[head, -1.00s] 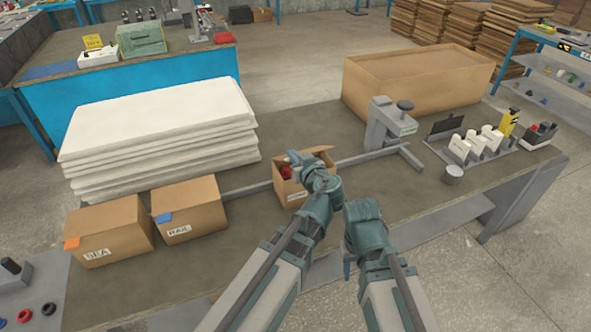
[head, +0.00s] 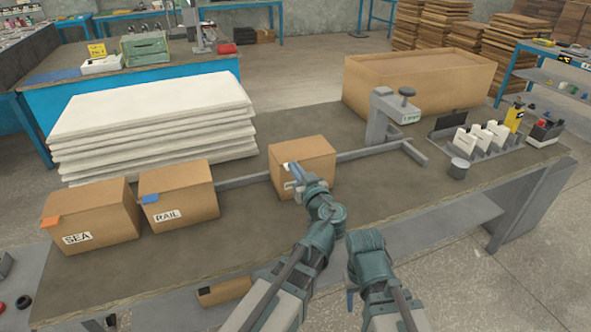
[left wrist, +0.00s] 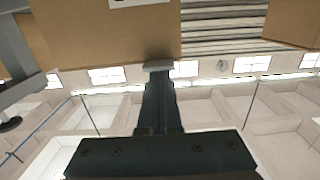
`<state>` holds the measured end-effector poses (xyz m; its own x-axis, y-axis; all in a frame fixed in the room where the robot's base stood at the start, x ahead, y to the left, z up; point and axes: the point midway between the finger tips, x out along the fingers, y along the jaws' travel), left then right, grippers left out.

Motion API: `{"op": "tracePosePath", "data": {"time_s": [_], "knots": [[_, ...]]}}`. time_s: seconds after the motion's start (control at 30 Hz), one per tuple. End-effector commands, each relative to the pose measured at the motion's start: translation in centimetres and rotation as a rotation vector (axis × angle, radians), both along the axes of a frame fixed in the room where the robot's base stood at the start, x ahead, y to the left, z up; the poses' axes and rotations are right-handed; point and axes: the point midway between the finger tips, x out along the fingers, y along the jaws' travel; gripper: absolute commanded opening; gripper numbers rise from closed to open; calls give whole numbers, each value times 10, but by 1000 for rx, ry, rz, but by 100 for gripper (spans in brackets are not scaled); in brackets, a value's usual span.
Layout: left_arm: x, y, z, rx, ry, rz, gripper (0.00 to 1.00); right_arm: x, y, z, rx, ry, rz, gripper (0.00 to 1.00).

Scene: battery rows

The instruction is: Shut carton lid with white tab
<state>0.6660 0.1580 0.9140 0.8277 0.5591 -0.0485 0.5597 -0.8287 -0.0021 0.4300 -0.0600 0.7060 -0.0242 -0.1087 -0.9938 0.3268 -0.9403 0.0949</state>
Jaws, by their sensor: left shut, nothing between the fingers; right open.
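The carton with the white tab (head: 318,152) stands at the middle of the table, and its lid lies flat over the top in the head view. The white tab (head: 288,186) shows at its front edge, partly behind my left gripper. My left gripper (head: 294,172) is shut and empty, with its fingertips at the front top edge of the carton by the tab. The left wrist view shows the fingers (left wrist: 158,72) against the carton's edge (left wrist: 100,40); whether they touch is unclear. My right gripper (head: 350,298) is open, low in front of the table, its fingers mostly hidden.
The SEA carton (head: 100,215) with an orange tab and the RAIL carton (head: 185,195) with a blue tab stand shut at left. White sheets (head: 150,120) are stacked behind. A grey clamp-like stand (head: 385,115) and a large brown box (head: 420,85) are to the right.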

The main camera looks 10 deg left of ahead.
Motion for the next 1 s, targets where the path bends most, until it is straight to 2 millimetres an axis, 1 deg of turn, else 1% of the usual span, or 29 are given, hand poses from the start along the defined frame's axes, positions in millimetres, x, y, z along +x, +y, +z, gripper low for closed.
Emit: {"op": "tracePosePath", "data": {"time_s": [0.03, 0.2, 0.7, 0.87, 1.0], "knots": [[0, 0, -4, -3, 1, 0, 0, 0, 0, -4, 0, 0, 0, 50], [0, 0, -7, -7, 3, 0, 0, 0, 0, -6, 0, 0, 0, 50], [-1, 0, -8, -9, 3, 1, 0, 0, 0, -6, 0, 0, 0, 50], [-1, 1, -3, -8, 3, 1, 0, 0, 0, -2, 0, 0, 0, 50], [0, 2, 7, -7, 3, 1, 0, 0, 0, 8, 0, 0, 0, 50]]}}
